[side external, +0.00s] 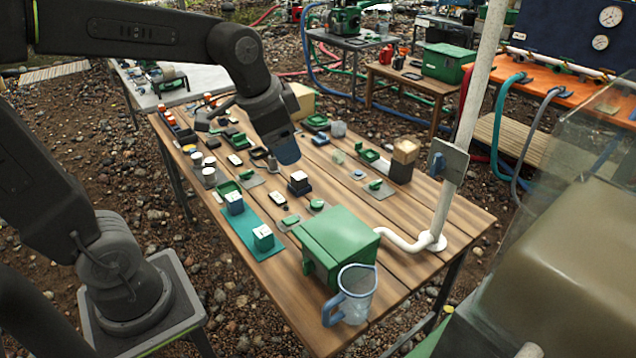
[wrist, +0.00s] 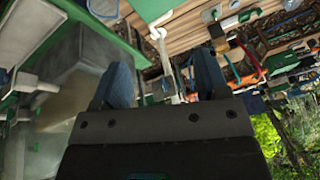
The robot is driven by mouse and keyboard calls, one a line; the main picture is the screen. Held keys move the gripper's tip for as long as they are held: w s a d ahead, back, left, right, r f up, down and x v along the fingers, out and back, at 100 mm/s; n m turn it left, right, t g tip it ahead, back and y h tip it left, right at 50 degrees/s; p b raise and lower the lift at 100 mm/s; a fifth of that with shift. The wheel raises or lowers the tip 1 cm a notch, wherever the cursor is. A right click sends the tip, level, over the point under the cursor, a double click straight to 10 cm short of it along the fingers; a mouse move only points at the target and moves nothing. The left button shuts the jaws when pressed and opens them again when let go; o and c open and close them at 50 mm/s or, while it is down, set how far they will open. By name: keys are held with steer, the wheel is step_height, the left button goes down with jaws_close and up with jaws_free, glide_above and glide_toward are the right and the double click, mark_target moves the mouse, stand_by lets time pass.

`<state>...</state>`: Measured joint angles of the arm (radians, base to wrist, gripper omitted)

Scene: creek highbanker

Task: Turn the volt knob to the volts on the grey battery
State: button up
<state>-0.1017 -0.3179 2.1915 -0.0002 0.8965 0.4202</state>
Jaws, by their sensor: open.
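My gripper (side external: 287,152) hangs over the middle of the wooden table, pointing down, with blue fingertips. In the wrist view its two blue fingers (wrist: 162,80) stand wide apart with nothing between them. Many small items lie on the table below and around it, including a dark block with a white top (side external: 299,182) just below and in front of the gripper. I cannot tell which item is the volt knob or which is the grey battery. No markings or volt figures are readable in either view.
A green box (side external: 337,240) and a clear jug with a blue handle (side external: 357,290) stand at the table's near end. A white pipe (side external: 467,120) rises at the right edge.

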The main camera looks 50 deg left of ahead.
steer(key=w+a+f+m+g, duration=0.1)
steer(key=w+a+f+m, duration=0.3)
steer(key=w, duration=0.6)
steer(key=m+g, duration=0.3)
steer(key=m, duration=0.4)
glide_above(317, 202)
step_height(317, 202, down, 25)
steer(key=shift+s+d+r, duration=0.1)
steer(key=shift+d, duration=0.05)
steer(key=shift+f, duration=4.75)
steer(key=c, duration=0.8)
